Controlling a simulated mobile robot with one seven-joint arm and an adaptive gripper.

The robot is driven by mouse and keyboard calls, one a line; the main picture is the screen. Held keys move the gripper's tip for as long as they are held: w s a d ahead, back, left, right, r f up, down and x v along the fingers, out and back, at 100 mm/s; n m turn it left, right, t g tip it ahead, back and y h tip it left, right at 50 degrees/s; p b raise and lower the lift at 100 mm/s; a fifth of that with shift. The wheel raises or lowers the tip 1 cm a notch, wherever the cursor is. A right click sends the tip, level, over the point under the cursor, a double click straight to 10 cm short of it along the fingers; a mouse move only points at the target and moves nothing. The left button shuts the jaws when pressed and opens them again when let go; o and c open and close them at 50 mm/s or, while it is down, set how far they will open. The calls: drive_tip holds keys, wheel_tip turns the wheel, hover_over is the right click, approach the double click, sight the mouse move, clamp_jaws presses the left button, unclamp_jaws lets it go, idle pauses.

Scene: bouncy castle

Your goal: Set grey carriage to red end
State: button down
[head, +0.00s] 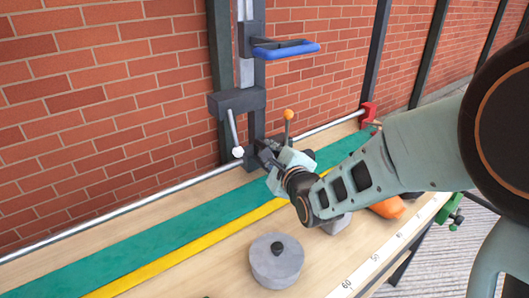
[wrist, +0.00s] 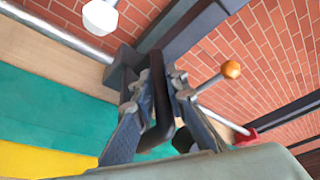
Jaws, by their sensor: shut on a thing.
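The grey carriage (head: 255,115) is a dark grey upright on the silver rail (head: 110,219) along the back of the bench. It has a lever with a white knob (head: 238,152) and one with an orange knob (head: 288,114). My gripper (head: 268,152) is low at the carriage's front. In the wrist view my gripper (wrist: 165,95) is shut on a dark handle (wrist: 156,70) at the carriage. The orange knob (wrist: 231,70) is just right of the fingers. The red end (head: 369,112) is at the rail's right, apart from the carriage; it also shows in the wrist view (wrist: 246,133).
A blue handle (head: 287,49) sticks out from the upright above. A round grey weight (head: 276,262) stands on the bench front, with an orange object (head: 388,207) partly behind my arm. A brick wall (head: 100,90) stands close behind. The rail between carriage and red end looks clear.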

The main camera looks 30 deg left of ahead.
drive_tip(key=w, duration=0.1)
drive_tip(key=w+d, duration=0.1)
drive_tip(key=w, duration=0.1)
drive_tip(key=shift+w+d, duration=0.1)
drive_tip(key=shift+d, duration=0.25)
drive_tip(key=c, duration=2.2)
unclamp_jaws()
drive_tip(key=v, duration=1.2)
